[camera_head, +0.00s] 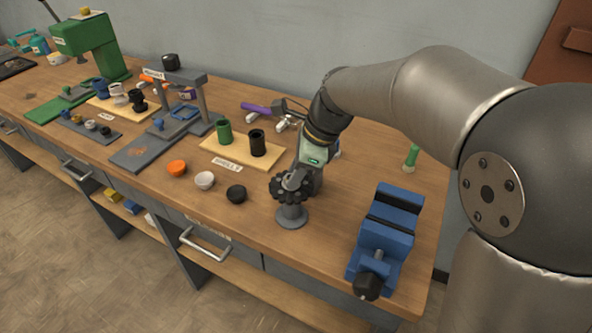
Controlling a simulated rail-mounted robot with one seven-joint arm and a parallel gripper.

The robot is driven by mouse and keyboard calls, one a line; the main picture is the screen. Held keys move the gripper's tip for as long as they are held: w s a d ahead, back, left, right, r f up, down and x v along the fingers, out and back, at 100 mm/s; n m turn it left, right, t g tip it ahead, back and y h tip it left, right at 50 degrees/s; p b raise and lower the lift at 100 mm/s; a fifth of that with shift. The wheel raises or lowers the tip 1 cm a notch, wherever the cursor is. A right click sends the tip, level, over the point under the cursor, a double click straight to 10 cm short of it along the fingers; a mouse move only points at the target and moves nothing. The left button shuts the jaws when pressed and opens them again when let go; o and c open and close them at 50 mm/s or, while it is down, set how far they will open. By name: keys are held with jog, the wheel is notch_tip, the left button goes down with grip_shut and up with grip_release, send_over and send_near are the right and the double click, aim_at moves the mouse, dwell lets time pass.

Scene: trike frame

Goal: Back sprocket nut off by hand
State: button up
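A dark toothed sprocket (278,190) sits on top of a grey round-based stand (291,217) near the front edge of the workbench. My gripper (301,181) reaches down from the upper right, with its fingers at the top of the sprocket. A grey rounded piece shows over the sprocket's middle; I cannot tell whether it is the nut or a fingertip. The fingers are too small and overlapped to show whether they are open or shut, or touching anything.
A blue vise (388,232) stands to the right of the stand. Orange (177,168), white (205,180) and black (236,193) cups sit to the left. Behind them is a board (222,158) with a green and a black cup. A grey press (134,156) stands farther left.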

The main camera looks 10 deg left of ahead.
jog(key=shift+r+n+p, duration=0.1)
jog(key=shift+n+p, duration=0.3)
